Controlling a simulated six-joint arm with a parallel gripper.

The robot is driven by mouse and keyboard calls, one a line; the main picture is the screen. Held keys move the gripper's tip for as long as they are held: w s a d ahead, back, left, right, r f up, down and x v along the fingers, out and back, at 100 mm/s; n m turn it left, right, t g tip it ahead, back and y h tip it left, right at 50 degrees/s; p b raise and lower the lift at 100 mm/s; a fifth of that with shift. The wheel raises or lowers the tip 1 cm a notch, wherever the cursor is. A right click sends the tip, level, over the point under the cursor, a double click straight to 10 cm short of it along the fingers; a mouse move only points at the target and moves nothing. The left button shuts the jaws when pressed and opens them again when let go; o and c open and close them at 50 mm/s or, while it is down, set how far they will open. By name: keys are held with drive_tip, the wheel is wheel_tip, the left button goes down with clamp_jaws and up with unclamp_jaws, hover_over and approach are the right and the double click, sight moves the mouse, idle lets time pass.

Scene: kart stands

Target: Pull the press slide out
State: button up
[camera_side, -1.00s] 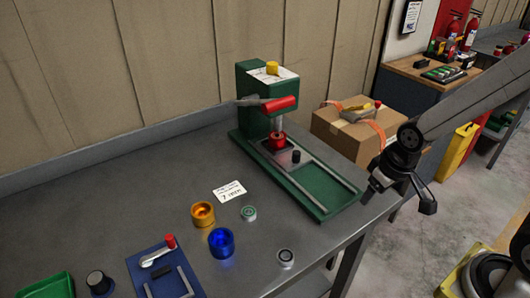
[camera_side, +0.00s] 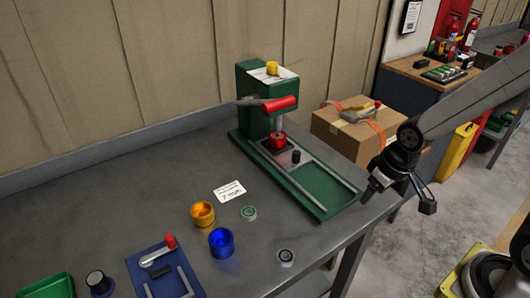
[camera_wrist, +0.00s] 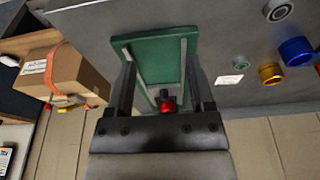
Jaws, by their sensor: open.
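The green press (camera_side: 252,110) stands upright at the back of the grey bench, with a red lever (camera_side: 280,104) on its front. Its slide, a grey plate with a black knob (camera_side: 296,156), sits between two rails at the press end of the green base (camera_side: 322,192). A red round part (camera_side: 277,140) rests on the slide under the ram. My gripper (camera_side: 399,198) is open and empty, beyond the right end of the base and apart from it.
An orange cup (camera_side: 203,214), a blue cup (camera_side: 221,243) and small round parts stand left of the base. A white card (camera_side: 229,191) lies near them. A cardboard box (camera_side: 345,132) stands behind the base. The bench's right edge is near my gripper.

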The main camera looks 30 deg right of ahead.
drive_tip(key=shift+o, duration=0.3)
drive_tip(key=n+g, duration=0.2)
drive_tip(key=g, duration=0.1)
hover_over(297, 152)
drive_tip(key=shift+f, duration=0.45)
drive_tip(key=shift+f, duration=3.9)
clamp_jaws()
